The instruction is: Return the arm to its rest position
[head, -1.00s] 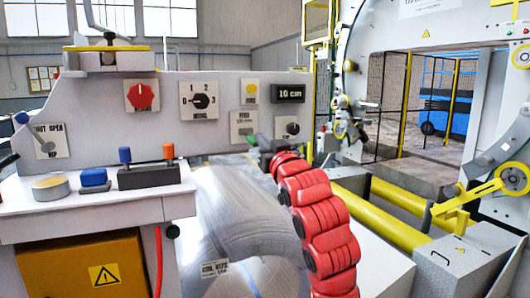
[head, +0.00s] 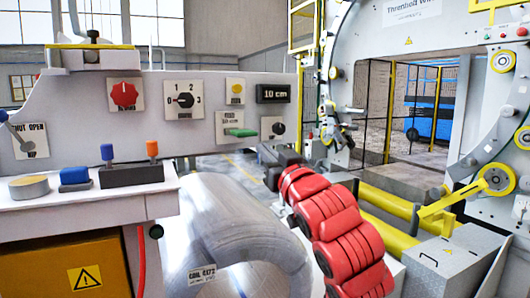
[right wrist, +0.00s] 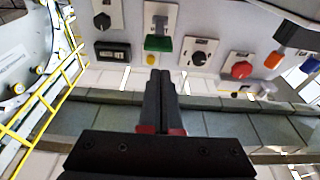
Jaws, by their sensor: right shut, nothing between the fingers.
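My right arm, with red segmented covers (head: 335,225), reaches forward beside the coil in the head view. Its dark gripper (head: 277,160) is in front of and below the control panel (head: 205,135), apart from it. In the right wrist view the two black fingers (right wrist: 160,78) lie together with nothing between them. The panel's green switch (head: 240,132) also shows in the right wrist view (right wrist: 158,44), beyond the fingertips. My left gripper is not in view.
A shiny coil (head: 235,225) with a label stands left of my right arm. A grey ledge (head: 90,200) holds a blue block (head: 75,176) and a switch box (head: 132,175). Yellow rollers (head: 385,205) and a white ring machine (head: 340,30) stand at the right.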

